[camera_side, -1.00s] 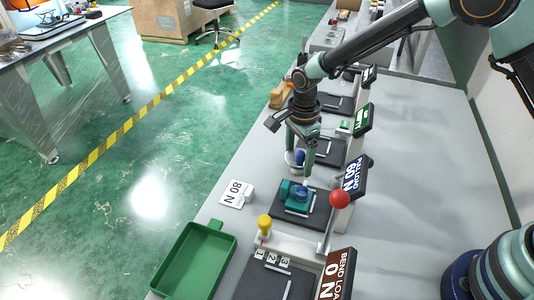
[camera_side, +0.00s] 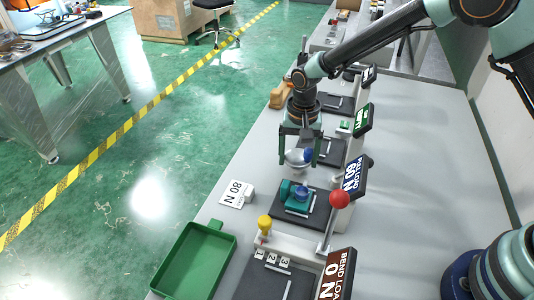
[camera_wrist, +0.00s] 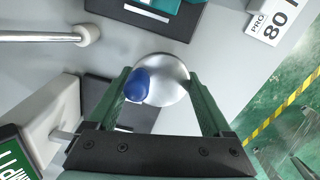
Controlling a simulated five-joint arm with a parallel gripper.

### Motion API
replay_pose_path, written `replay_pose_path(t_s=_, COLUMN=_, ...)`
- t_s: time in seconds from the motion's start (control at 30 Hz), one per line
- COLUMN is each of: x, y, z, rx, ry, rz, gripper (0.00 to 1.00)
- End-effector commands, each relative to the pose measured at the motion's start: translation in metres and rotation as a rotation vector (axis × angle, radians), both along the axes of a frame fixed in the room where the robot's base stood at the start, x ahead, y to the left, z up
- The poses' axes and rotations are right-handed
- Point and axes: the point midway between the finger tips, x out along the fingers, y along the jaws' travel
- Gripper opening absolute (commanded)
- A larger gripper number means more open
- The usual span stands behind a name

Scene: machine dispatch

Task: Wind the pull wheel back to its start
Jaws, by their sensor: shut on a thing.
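The pull wheel is a silvery round disc (camera_wrist: 168,80) with a blue knob (camera_wrist: 138,85) off its centre. In the side view the wheel (camera_side: 294,158) is below my gripper, its blue knob (camera_side: 308,154) to the right. My gripper (camera_wrist: 157,72) has one finger on each side of the wheel and is shut on it; the exact contact at the rim is hard to make out. A teal fixture (camera_side: 286,190) stands on a dark plate in front of the wheel. The pull load display (camera_side: 352,176) reads 60 N.
A white card (camera_side: 236,193) marked 80 N lies on the bench left of the teal fixture. A lever with a red ball (camera_side: 340,199) stands to the right. A green tray (camera_side: 171,272) and a bend load display (camera_side: 336,276) are at the front. The bench's right side is clear.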

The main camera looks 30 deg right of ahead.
Motion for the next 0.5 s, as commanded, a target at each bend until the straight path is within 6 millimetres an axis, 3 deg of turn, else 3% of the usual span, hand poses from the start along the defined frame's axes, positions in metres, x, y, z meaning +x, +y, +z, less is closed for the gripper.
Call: replay_pose_path(t_s=0.5, x=0.0001, y=0.0010, z=0.0018, rx=0.000, ry=0.001, rz=0.492, gripper=0.28)
